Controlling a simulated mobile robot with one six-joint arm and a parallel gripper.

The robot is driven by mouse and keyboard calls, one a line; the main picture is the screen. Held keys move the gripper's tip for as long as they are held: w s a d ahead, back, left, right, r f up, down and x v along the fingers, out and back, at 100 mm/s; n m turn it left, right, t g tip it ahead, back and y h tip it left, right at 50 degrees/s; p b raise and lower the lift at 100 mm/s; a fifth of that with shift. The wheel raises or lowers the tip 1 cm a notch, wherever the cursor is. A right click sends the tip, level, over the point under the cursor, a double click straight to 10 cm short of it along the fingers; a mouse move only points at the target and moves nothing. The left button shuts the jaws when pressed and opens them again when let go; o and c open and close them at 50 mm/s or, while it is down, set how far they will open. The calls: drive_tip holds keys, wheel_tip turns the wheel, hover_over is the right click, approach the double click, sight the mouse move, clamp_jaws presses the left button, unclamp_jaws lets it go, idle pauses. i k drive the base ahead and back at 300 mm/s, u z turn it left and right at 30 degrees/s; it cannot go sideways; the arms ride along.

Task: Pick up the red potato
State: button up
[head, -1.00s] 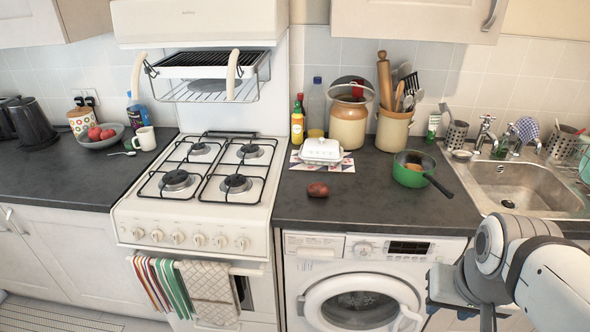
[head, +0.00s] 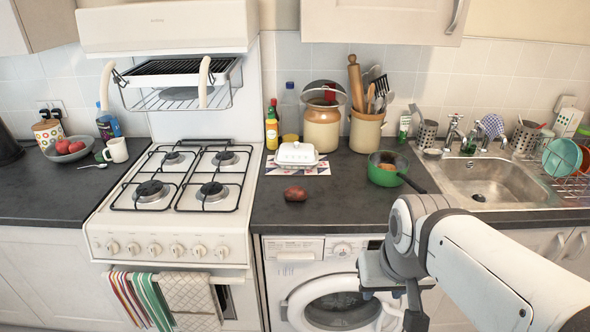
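The red potato (head: 296,193) lies alone on the dark countertop (head: 345,205), close to its front edge and above the washer. It is small, dull reddish-brown and fully in view. My gripper (head: 398,308) is low at the right, in front of the washer and below the counter's level. It is to the right of the potato, nearer to me, and well apart from it. Its fingers point downward and partly overlap one another, so I cannot tell how far they are apart. I see nothing held in it.
A white butter dish (head: 297,154) stands behind the potato on a patterned mat. A green saucepan (head: 384,170) is to the right, its handle pointing front right. The gas hob (head: 185,190) is to the left. The counter right around the potato is clear.

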sight(295, 193)
drive_tip(key=i, duration=0.95)
drive_tip(key=u, duration=0.05)
